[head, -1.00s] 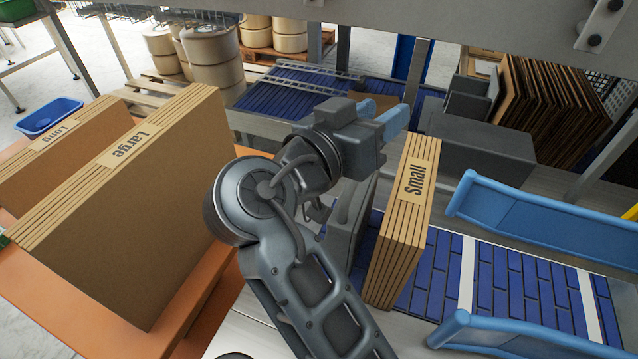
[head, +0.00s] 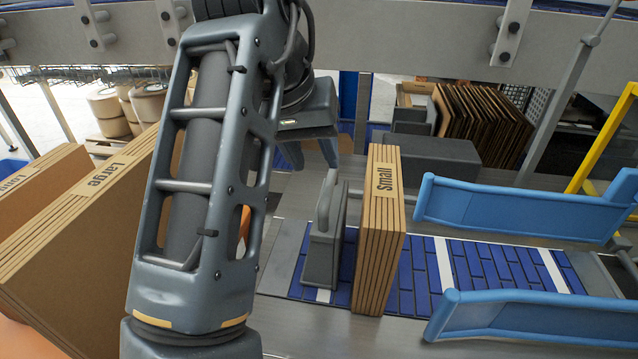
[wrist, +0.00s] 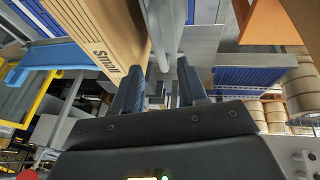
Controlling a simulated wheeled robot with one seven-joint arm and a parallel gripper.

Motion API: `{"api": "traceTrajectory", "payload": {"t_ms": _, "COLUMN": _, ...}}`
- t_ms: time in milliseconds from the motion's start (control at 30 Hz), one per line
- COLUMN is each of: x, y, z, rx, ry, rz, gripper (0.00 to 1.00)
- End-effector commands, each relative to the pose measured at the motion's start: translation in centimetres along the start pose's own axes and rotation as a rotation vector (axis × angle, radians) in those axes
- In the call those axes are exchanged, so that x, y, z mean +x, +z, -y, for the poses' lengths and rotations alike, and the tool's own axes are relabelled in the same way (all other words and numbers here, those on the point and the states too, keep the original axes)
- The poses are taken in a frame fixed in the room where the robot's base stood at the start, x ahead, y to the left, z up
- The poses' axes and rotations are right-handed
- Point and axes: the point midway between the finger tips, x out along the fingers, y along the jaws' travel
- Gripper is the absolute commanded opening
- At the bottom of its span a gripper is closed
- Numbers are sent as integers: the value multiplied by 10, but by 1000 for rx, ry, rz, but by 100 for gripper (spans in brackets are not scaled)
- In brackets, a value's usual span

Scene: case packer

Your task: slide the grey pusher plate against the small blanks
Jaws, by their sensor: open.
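The small blanks (head: 380,240) stand upright as a brown stack on the blue belt; the stack also shows at upper left in the wrist view (wrist: 95,25). The grey pusher plate (head: 320,250) stands just left of them, with a narrow gap between and an upright handle on its left face. My gripper (head: 310,160) points down, open and empty, above and behind the plate. In the wrist view its dark fingers (wrist: 160,90) are apart. A light grey rounded bar (wrist: 167,30), seemingly the plate's handle, shows beyond and between them.
The large blanks (head: 80,230) stand at the left. Blue guide rails (head: 520,205) flank the belt (head: 480,268) to the right. A dark grey block (head: 430,158) sits behind the small blanks. A metal beam (head: 400,45) crosses overhead.

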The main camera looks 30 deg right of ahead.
Motion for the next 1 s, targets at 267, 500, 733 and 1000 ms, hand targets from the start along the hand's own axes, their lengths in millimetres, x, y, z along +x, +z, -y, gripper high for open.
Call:
{"api": "traceTrajectory", "payload": {"t_ms": 267, "x": 35, "y": 2, "z": 1, "rx": 2, "ry": 2, "rz": -2, "gripper": 42}}
{"api": "traceTrajectory", "payload": {"t_ms": 500, "x": 64, "y": 1, "z": 1, "rx": 2, "ry": 2, "rz": -4, "gripper": 42}}
{"api": "traceTrajectory", "payload": {"t_ms": 733, "x": 71, "y": 0, "z": 0, "rx": 2, "ry": 2, "rz": -5, "gripper": 42}}
{"api": "traceTrajectory", "payload": {"t_ms": 1000, "x": 71, "y": -1, "z": 0, "rx": 1, "ry": 2, "rz": -5, "gripper": 36}}
